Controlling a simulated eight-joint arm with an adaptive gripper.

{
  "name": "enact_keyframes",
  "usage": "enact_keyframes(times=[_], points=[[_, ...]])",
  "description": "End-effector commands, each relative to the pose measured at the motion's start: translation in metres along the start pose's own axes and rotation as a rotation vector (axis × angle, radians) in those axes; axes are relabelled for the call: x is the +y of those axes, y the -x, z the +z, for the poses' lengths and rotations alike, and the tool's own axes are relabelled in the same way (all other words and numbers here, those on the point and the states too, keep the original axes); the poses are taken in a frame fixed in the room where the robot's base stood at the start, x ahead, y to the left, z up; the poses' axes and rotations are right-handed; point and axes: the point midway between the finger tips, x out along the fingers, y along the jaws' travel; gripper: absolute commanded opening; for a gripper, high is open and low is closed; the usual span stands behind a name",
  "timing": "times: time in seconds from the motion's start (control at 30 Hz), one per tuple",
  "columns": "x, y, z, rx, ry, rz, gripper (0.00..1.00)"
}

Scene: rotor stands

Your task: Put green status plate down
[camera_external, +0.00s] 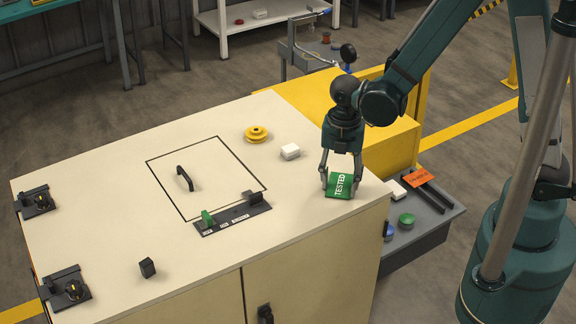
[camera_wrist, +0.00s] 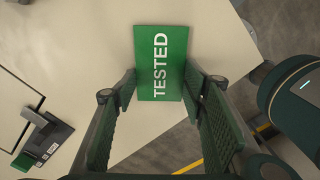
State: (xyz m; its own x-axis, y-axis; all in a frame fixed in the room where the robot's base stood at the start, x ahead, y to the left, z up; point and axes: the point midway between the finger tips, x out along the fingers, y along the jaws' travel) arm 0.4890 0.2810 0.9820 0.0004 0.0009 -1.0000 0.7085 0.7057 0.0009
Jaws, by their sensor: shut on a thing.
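The green status plate (camera_external: 343,186) reads "TESTED" in white. It is at the right end of the cream cabinet top (camera_external: 110,240), near the edge. My gripper (camera_external: 341,180) points down with one finger on each side of the plate. In the wrist view the plate (camera_wrist: 161,60) stretches out between the fingertips of my gripper (camera_wrist: 160,88), which are shut on its sides near the lower end. I cannot tell whether the plate touches the cabinet top or is slightly above it.
A dark rail (camera_external: 233,218) with a green piece and a black handle (camera_external: 184,178) lie further left. A grey shelf (camera_external: 430,225) with an orange tag (camera_external: 419,177) is below, right.

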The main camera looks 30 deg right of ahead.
Motion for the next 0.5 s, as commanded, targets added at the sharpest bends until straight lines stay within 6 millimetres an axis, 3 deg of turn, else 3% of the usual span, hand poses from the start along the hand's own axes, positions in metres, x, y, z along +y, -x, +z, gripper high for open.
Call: enact_keyframes(times=[0.2, 0.23, 0.3, 0.5], points=[[0.0000, -0.0040, 0.0000, 0.000, 0.000, 0.000, 0.24], [0.0000, -0.0035, 0.0000, 0.000, 0.000, 0.000, 0.45], [0.0000, -0.0030, 0.0000, 0.000, 0.000, 0.000, 0.54], [0.0000, -0.0028, 0.0000, 0.000, 0.000, 0.000, 0.57]])
